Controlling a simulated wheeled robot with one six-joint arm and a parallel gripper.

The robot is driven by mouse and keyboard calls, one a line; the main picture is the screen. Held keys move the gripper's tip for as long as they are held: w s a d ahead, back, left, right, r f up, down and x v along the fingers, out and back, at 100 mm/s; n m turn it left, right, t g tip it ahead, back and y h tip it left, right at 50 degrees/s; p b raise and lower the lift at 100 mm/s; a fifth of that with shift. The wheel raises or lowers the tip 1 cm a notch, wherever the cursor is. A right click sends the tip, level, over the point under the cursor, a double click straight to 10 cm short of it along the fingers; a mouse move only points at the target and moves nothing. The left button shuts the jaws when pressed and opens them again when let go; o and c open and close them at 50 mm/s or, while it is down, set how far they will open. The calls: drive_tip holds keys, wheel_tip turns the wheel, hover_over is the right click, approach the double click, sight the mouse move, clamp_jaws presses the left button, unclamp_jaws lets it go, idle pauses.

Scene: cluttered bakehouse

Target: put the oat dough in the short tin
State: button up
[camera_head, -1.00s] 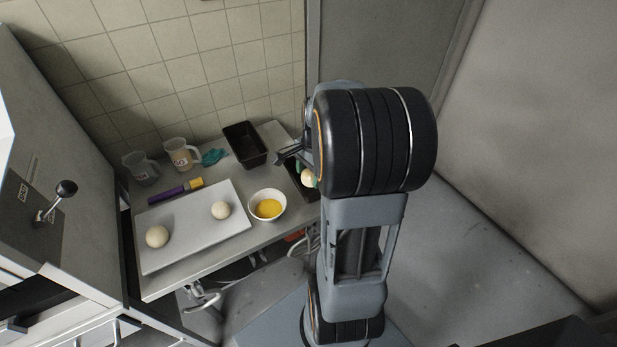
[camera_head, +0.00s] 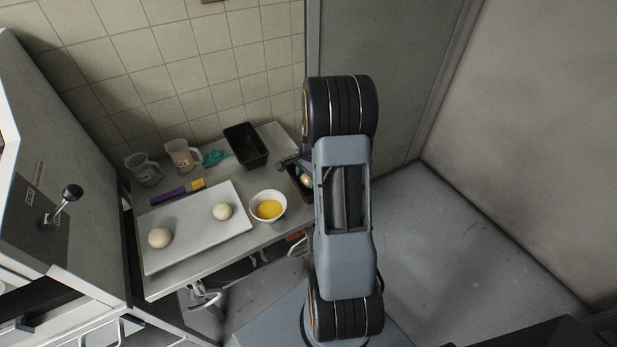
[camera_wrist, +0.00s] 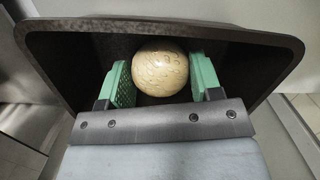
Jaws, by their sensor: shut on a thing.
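The oat dough (camera_wrist: 160,68) is a pale, flecked ball between the green finger pads of my gripper (camera_wrist: 161,84). My gripper is shut on it. In the wrist view, a dark tin (camera_wrist: 60,62) surrounds the dough and fingertips, so the dough is inside its walls; whether it touches the floor is unclear. In the head view, the dough (camera_head: 306,181) shows only in part beside my arm. That tin is mostly hidden there, at the table's right end. A second dark tin (camera_head: 233,133), empty, stands behind it to the left. I cannot compare their lengths well.
A pale board (camera_head: 185,228) bears two other dough balls, at left (camera_head: 160,238) and right (camera_head: 223,211). A bowl of yellow liquid (camera_head: 268,207) stands close to the held dough. Two jugs (camera_head: 183,157), a teal cloth (camera_head: 215,157) and a purple-handled brush (camera_head: 172,194) lie behind.

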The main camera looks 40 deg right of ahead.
drive_tip(key=shift+f, duration=0.25)
drive_tip(key=shift+f, duration=0.15)
drive_tip(key=o, duration=0.7)
drive_tip(key=shift+o, duration=0.2)
wheel_tip(320, 180, up, 12)
drive_tip(key=d+b, duration=0.1)
drive_tip(key=s+a+r+n+t+h, duration=0.1)
drive_tip(key=s+a+r+n, duration=0.1)
drive_tip(key=a+r+n, duration=0.3)
drive_tip(key=s+a+r+n+t, duration=0.1)
drive_tip(key=s+a+r+n, duration=0.15)
drive_tip(key=a, duration=0.45)
drive_tip(key=s+a+n+t, duration=0.2)
drive_tip(key=s+a+n, duration=0.5)
drive_tip(key=a+n, duration=0.2)
drive_tip(key=shift+s+a+f+n, duration=0.2)
drive_tip(key=shift+s+a+n, duration=0.15)
drive_tip(key=shift+n, duration=0.2)
